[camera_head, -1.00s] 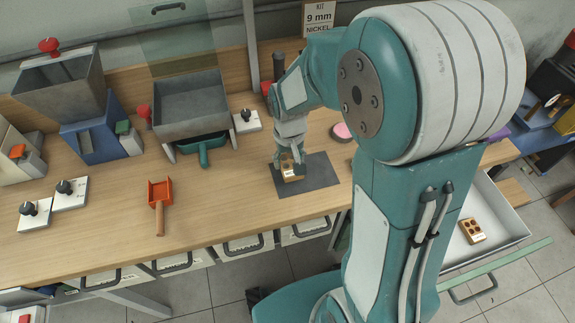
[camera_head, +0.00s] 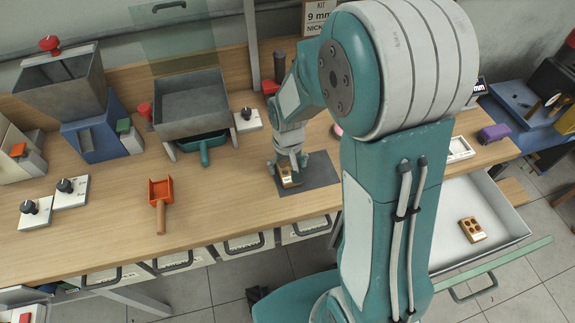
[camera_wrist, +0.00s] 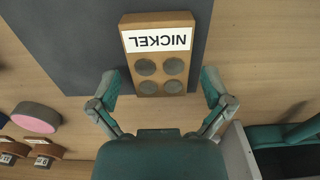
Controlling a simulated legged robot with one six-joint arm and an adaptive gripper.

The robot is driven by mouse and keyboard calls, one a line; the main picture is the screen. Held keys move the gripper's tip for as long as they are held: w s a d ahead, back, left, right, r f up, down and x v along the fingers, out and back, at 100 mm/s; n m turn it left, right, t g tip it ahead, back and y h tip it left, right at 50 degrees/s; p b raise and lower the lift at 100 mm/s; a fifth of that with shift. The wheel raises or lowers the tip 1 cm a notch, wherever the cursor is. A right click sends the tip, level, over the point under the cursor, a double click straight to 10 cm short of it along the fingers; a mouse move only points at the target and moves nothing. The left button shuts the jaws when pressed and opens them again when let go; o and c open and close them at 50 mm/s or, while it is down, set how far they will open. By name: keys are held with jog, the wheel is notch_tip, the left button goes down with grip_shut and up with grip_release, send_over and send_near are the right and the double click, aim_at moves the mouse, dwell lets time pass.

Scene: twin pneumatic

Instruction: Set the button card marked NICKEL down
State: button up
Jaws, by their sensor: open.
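The button card marked NICKEL (camera_wrist: 157,65) lies on the dark grey mat (camera_wrist: 75,45), with its label upside down in the wrist view and several grey round buttons showing. In the head view the card (camera_head: 290,180) is on the left part of the mat (camera_head: 320,170). My gripper (camera_wrist: 158,88) is open, its fingers spread on either side of the card's near end, with gaps between fingers and card. In the head view my gripper (camera_head: 290,162) is just above and behind the card.
An open drawer (camera_head: 510,225) at the right holds another card with copper-coloured buttons (camera_head: 472,229). An orange scoop (camera_head: 160,200) and a grey tray stand (camera_head: 190,105) are left of the mat. A pink-topped disc (camera_wrist: 36,117) lies beside the mat.

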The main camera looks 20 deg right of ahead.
aim_at(288, 167)
notch_tip(288, 167, up, 11)
jog(key=s+d+r+t, duration=0.2)
jog(key=s+r+t, duration=0.3)
jog(key=s+r, duration=0.6)
jog(key=s, duration=0.4)
jog(key=shift+s+t, duration=0.2)
jog(key=shift+t, duration=0.1)
jog(key=shift+r, duration=0.1)
